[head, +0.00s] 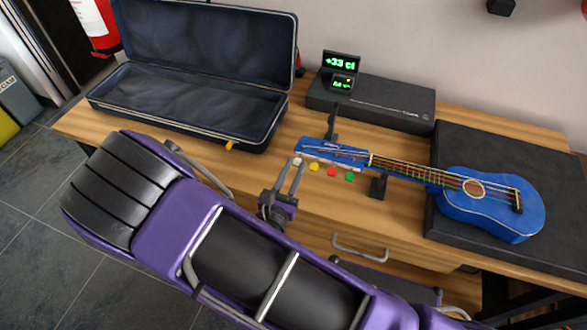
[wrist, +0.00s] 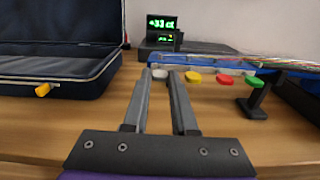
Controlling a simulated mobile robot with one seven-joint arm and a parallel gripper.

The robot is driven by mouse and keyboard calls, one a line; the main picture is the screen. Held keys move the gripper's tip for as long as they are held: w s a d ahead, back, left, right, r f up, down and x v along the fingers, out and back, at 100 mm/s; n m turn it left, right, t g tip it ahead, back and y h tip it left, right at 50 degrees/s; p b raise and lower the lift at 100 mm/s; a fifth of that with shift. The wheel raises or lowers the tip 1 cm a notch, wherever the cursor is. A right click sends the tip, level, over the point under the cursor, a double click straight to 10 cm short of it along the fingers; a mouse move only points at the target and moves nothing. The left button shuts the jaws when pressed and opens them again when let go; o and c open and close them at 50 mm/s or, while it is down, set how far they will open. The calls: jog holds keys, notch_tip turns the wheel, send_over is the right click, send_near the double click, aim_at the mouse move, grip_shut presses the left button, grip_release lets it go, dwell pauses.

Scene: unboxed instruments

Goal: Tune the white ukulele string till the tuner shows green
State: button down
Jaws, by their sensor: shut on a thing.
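The blue ukulele (head: 483,201) lies with its body on a dark mat and its headstock (head: 330,150) pointing left. Its coloured tuning pegs line the headstock's near edge: white (wrist: 160,74), yellow (head: 314,167), red (head: 331,172) and green (head: 349,177). My gripper (head: 298,165) is shut on the white peg at the headstock's left end; the fingertips partly hide it. The tuner (head: 341,62) stands behind the headstock. Its dark screen shows green characters that look like +33 ct, with a smaller green readout below. I cannot make out the white string apart from the others.
An open dark instrument case (head: 190,115) with a yellow tag lies at the left. A black box (head: 390,103) sits at the back by the wall. A dark stand (head: 378,187) is under the neck. The dark mat (head: 510,150) covers the right side. Bare wood lies in front.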

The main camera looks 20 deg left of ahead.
jog(key=m+b, duration=0.3)
jog(key=m, duration=0.3)
jog(key=shift+f, duration=0.2)
jog(key=m+b, duration=0.3)
jog(key=shift+m+b, duration=0.35)
jog(key=shift+m, duration=0.05)
jog(key=m+b, duration=0.1)
jog(key=m, duration=0.1)
jog(key=shift+m+b, duration=0.35)
jog(key=shift+m, duration=0.05)
jog(key=m, duration=0.8)
jog(key=shift+r+m, duration=0.2)
jog(key=shift+m, duration=0.2)
